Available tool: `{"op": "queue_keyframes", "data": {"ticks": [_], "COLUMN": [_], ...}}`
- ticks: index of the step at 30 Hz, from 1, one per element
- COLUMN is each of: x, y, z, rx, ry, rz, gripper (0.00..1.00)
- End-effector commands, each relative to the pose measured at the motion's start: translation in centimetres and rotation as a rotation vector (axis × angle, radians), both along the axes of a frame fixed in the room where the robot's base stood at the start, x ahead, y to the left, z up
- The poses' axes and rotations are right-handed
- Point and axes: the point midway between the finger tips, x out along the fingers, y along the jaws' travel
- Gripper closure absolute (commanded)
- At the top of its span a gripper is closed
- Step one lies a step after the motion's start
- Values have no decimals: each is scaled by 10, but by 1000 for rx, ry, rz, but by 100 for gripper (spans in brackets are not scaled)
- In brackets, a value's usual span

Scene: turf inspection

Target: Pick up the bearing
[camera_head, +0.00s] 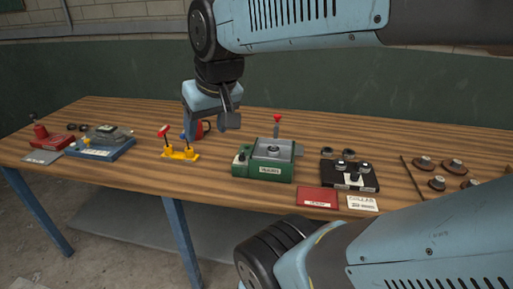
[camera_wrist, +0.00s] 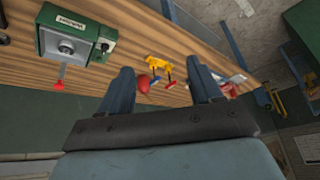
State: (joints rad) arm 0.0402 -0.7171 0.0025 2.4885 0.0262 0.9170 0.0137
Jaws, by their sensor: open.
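My gripper (camera_head: 210,123) hangs open and empty above the middle of the table, over the yellow stand and a red mug-like object. In the wrist view its two fingers (camera_wrist: 161,70) are spread wide with nothing held between them. No part is clearly labelled as the bearing. Small round metal pieces (camera_head: 349,154) stand at and on a black block (camera_head: 347,178) right of the green device, well right of my gripper. Two dark rings (camera_head: 77,127) lie at the far left. Which of these is the bearing, I cannot tell.
The wooden table (camera_head: 135,185) carries a green device (camera_head: 262,170) with a red-tipped lever, a yellow stand (camera_head: 180,154), a red mug-like object (camera_head: 203,128), a blue-based device (camera_head: 98,148), a red card (camera_head: 318,197) and brown discs (camera_head: 437,184). Bare wood lies left of the yellow stand.

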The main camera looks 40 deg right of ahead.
Motion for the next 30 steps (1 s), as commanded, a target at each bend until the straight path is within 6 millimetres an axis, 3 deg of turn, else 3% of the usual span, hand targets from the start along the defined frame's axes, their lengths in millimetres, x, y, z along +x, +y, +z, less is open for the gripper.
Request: {"op": "queue_keyframes", "data": {"ticks": [5,17,30], "x": [17,55,74], "y": [-22,-85,-188], "z": [-14,-51,-96], "rx": [99,434,903], "ry": [119,383,588], "rz": [-182,-662,-1158], "gripper": [18,18,18]}}
